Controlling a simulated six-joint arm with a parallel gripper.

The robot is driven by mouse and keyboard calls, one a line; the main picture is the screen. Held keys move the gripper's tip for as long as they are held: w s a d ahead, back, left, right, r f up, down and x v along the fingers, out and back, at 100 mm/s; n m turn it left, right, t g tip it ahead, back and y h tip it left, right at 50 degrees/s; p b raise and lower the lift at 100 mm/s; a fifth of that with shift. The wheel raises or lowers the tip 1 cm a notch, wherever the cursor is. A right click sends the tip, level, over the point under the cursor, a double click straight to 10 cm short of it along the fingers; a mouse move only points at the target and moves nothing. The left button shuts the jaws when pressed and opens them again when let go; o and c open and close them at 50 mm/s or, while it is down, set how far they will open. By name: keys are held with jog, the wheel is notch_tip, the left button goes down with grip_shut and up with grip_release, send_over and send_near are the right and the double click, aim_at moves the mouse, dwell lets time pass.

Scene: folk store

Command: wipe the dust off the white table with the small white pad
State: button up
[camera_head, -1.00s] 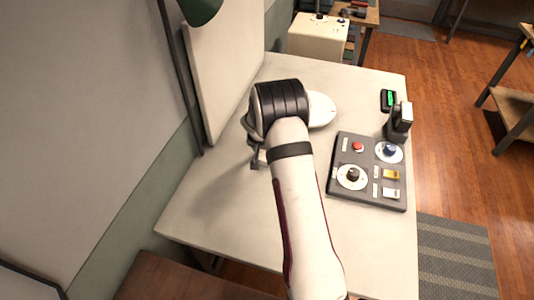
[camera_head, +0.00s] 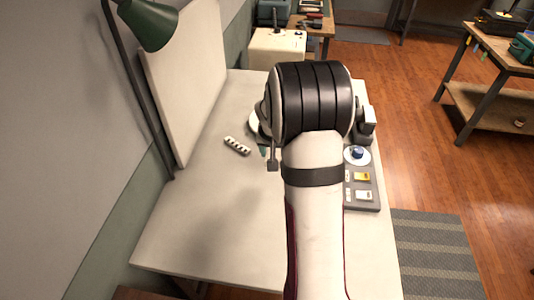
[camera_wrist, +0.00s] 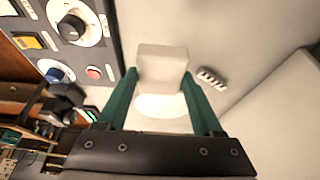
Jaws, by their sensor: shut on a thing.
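The small white pad (camera_wrist: 162,65) is between the green fingertips of my gripper (camera_wrist: 160,78) in the wrist view, and the gripper is shut on it. In the head view my wrist hides the pad and most of the gripper. The white table (camera_head: 190,200) stretches out below and to the left of my arm. I cannot make out distinct dust; a faint darker patch on its near left part may be shadow. I cannot tell whether the pad touches the table.
A pale strip with dark spots (camera_head: 237,145) lies left of my wrist. A white round object (camera_head: 255,122) is partly hidden behind it. A control panel (camera_head: 362,190) stands at the right. A green lamp (camera_head: 150,25) and upright white board (camera_head: 185,80) bound the left. The near left table is clear.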

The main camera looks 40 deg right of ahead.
jog(key=o, duration=0.8)
jog(key=c, duration=0.6)
jog(key=shift+o, duration=0.2)
jog(key=w+d+f, duration=0.3)
jog(key=d, duration=0.6)
jog(key=shift+w+a+f, duration=0.1)
jog(key=shift+a+f, duration=0.05)
jog(key=shift+f, duration=1.75)
jog(key=shift+w+a+f, duration=0.1)
jog(key=shift+f, duration=1.75)
jog(key=shift+w+a+f, duration=0.1)
jog(key=shift+a+f, duration=0.05)
jog(key=shift+f, duration=0.05)
jog(key=shift+w+a, duration=0.25)
jog(key=shift+w, duration=0.05)
jog(key=shift+c, duration=0.6)
jog(key=shift+w+a+f, duration=0.15)
jog(key=shift+w+a, duration=0.85)
jog(key=shift+a, duration=0.05)
jog(key=s+d, duration=0.3)
notch_tip(320, 180, up, 8)
